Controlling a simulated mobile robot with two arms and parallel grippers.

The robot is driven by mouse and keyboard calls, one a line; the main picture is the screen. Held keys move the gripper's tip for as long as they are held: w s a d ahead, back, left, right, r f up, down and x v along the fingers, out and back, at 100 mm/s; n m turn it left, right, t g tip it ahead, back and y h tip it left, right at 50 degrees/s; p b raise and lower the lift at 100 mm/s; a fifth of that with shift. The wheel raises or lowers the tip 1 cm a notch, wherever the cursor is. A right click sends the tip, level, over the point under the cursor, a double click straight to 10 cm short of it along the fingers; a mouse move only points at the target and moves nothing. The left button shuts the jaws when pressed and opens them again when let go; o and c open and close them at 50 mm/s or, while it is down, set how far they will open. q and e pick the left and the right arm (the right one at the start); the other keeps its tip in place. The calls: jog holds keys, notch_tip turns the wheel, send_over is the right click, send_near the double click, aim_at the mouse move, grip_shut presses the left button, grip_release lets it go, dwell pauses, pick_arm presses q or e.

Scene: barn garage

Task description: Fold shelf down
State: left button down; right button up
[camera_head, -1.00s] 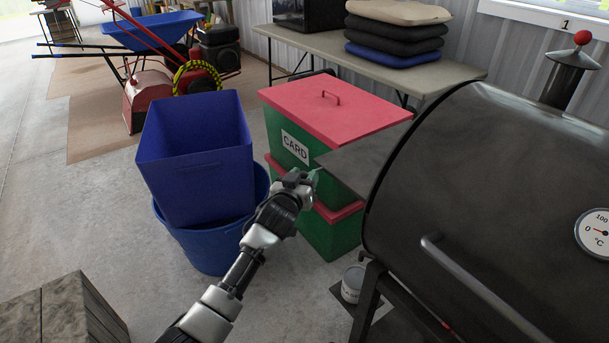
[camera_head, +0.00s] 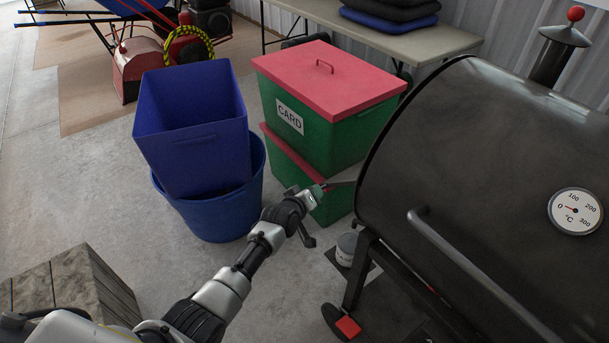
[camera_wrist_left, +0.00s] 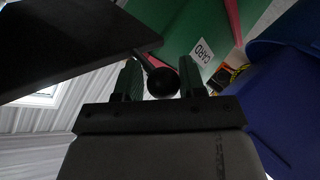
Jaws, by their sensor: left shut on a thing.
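The grill's side shelf (camera_head: 345,177) shows as a thin grey sliver at the left end of the black barrel grill (camera_head: 460,160), seen nearly edge-on. In the left wrist view the shelf (camera_wrist_left: 70,45) is a dark flat panel at the upper left. My left gripper (camera_head: 319,189) is at the shelf's outer end, in front of the green boxes. In the left wrist view my left gripper (camera_wrist_left: 162,82) has its green fingers on either side of a round black knob (camera_wrist_left: 163,83), shut on it. A thin rod runs from the knob toward the shelf. My right gripper is not in view.
Stacked green boxes with red lids (camera_head: 330,80) stand just behind my left gripper. Blue tubs (camera_head: 195,130) stand to its left, and a wooden crate (camera_head: 70,290) at lower left. A small can (camera_head: 347,247) sits under the grill's end.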

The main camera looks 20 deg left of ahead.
pick_arm(q)
jog(key=s+d+f+n+g+h+p, duration=0.2)
jog(key=s+d+f+n+g+h, duration=0.2)
jog(key=s+d+f, duration=0.3)
jog(key=shift+s+d+n, duration=0.6)
jog(key=shift+s+d, duration=0.4)
jog(key=shift+d, duration=0.85)
jog(key=c, duration=0.8)
grip_release()
jog(key=shift+r, duration=0.2)
jog(key=shift+w+r, duration=0.1)
jog(key=shift+r, duration=0.05)
